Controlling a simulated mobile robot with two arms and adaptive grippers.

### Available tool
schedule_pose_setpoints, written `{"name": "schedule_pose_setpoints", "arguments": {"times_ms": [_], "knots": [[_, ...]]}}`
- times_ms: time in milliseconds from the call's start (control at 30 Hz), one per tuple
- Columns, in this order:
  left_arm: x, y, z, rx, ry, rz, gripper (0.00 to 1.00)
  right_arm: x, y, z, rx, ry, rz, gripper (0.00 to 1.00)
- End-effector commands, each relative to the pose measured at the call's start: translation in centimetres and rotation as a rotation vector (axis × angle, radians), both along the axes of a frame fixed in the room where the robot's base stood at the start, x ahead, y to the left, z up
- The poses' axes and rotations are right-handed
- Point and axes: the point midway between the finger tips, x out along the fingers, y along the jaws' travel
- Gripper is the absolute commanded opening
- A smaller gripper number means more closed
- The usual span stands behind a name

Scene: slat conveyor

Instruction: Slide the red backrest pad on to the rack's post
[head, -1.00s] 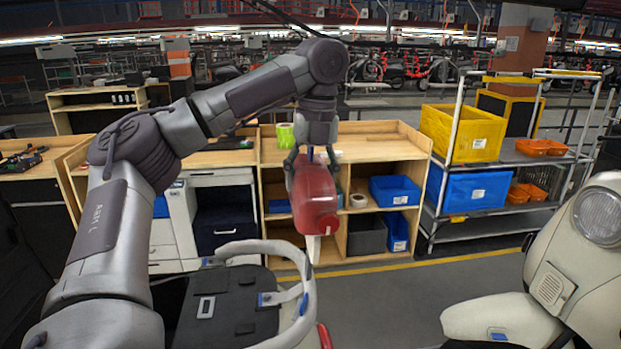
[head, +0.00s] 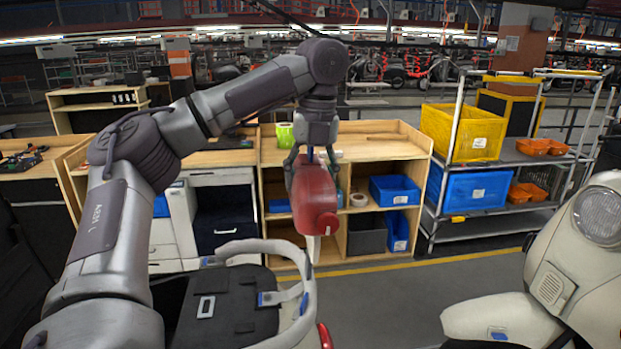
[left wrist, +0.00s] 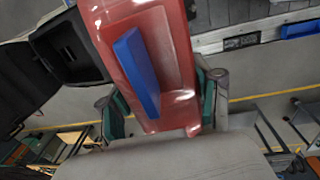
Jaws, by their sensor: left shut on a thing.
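The red backrest pad (head: 314,197) hangs below my left gripper (head: 312,163) in the head view, above the floor and clear of the shelves behind. The gripper is shut on it. In the left wrist view the pad (left wrist: 179,52) fills the middle, with a blue strip on its face and the fingers (left wrist: 163,103) on either side. A narrow white piece (head: 313,246) shows under the pad; I cannot tell whether it is the rack's post or part of the pad. A pale tubular rack loop (head: 250,247) stands just lower left. My right gripper is out of view.
A black box with buckles (head: 240,315) lies inside the loop. A cream scooter body with a round lamp (head: 600,217) is at the right. A wooden shelf unit (head: 400,150) and a metal cart with yellow and blue bins (head: 463,135) stand behind. Bare floor lies between.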

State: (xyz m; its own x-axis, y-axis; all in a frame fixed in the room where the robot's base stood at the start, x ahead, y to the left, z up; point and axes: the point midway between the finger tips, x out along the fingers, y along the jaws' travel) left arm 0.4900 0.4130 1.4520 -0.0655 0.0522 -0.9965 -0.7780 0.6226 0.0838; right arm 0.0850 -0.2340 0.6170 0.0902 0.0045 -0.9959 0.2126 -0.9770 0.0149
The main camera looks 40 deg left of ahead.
Motion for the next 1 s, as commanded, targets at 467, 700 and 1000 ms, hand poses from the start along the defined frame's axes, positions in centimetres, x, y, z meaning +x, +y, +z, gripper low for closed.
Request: {"name": "schedule_pose_setpoints", "arguments": {"times_ms": [467, 700, 1000], "knots": [[-0.1, 0.1, -1.4, -0.002, -0.001, 0.0, 0.15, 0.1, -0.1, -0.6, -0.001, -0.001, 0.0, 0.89], [-0.1, 0.1, -2.1, -0.001, -0.001, 0.0, 0.15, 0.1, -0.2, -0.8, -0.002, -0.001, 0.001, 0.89], [-0.2, 0.2, -2.8, 0.0, -0.002, 0.0, 0.15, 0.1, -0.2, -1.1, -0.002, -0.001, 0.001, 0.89]]}}
